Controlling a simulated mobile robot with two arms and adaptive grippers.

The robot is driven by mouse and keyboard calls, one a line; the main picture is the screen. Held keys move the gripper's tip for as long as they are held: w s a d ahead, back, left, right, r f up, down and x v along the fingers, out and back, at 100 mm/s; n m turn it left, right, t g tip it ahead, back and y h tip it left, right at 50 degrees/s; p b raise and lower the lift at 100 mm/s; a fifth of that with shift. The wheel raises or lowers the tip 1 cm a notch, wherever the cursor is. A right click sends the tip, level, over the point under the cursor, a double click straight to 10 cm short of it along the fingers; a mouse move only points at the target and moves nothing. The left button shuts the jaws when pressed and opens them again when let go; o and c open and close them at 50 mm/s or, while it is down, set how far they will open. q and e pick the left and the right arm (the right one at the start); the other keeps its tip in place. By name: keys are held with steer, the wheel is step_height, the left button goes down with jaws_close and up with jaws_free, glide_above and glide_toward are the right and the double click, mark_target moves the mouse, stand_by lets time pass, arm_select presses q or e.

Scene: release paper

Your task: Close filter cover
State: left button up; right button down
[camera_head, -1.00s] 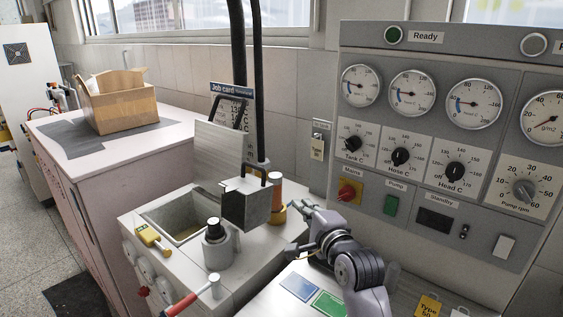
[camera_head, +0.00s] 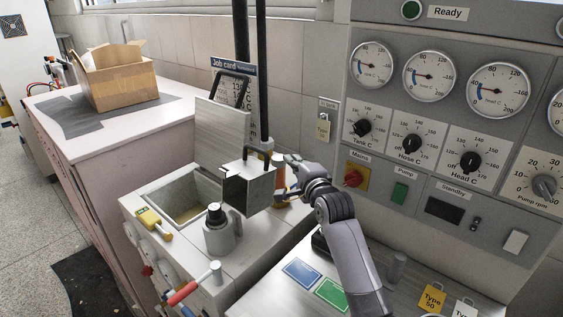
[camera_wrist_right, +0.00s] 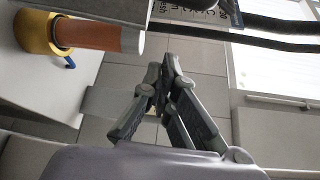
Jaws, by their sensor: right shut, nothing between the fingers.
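My right gripper (camera_head: 291,160) is shut and empty, just right of the grey metal box (camera_head: 257,190) with a black handle. In the right wrist view its fingers (camera_wrist_right: 165,62) meet at the tips with nothing between them. Behind the box, an upright metal plate (camera_head: 222,145) with a black handle stands at the back edge of an open basin (camera_head: 185,200). I cannot tell for sure which of these is the filter cover. An orange cylinder with a yellow base (camera_wrist_right: 95,38) shows near the gripper; the box and gripper partly hide it in the head view. My left gripper is not in view.
Black hoses (camera_head: 262,70) run up behind the box. A grey capped fitting (camera_head: 218,235) and a red-handled lever (camera_head: 190,288) are in front. The gauge panel (camera_head: 450,130) stands at right. A cardboard box (camera_head: 118,82) sits on the left counter.

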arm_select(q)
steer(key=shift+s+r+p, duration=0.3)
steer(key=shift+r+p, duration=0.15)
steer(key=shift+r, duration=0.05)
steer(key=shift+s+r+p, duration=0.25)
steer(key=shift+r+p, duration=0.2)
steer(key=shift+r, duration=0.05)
arm_select(e)
steer(key=a, duration=0.1)
steer(key=s+a, duration=0.1)
steer(key=a, duration=0.1)
steer(key=shift+s+a+r, duration=0.2)
steer(key=shift+s+r, duration=0.1)
steer(key=shift+s, duration=0.05)
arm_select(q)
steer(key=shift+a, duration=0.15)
arm_select(e)
steer(key=shift+s+d+r, duration=0.1)
